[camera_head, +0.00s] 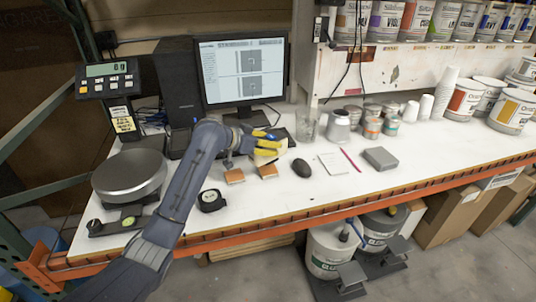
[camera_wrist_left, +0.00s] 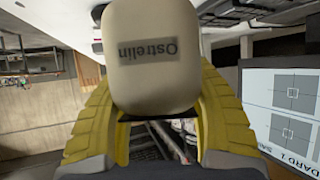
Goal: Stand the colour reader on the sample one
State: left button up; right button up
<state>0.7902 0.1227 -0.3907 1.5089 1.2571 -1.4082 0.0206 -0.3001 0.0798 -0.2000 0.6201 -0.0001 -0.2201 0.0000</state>
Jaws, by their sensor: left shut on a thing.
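My left gripper (camera_head: 266,143) has yellow fingers and is shut on the colour reader (camera_head: 279,147), a cream rounded block. In the left wrist view the colour reader (camera_wrist_left: 154,60) shows a grey "Ostrelin" label, with a yellow finger on each side. In the head view it is above or just behind the right one of two small tan-orange sample cards, and I cannot tell whether it touches. The left card (camera_head: 234,176) and right card (camera_head: 267,171) lie on the white bench. Which is sample one is not readable. My right gripper is not in view.
A monitor (camera_head: 242,70) stands behind the gripper. A black tape measure (camera_head: 211,200), a dark mouse-like object (camera_head: 301,168), a notepad (camera_head: 333,162) and a grey box (camera_head: 380,158) lie nearby. A scale (camera_head: 130,175) is at left; cans and cups (camera_head: 372,127) stand behind.

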pick_arm(q)
jog(key=shift+f, duration=2)
jog(key=shift+f, duration=0.2)
jog(key=o, duration=1.5)
jog(key=shift+f, duration=0.1)
jog(key=shift+r, duration=0.25)
jog(key=v, duration=1.2)
jog(key=shift+f, duration=0.1)
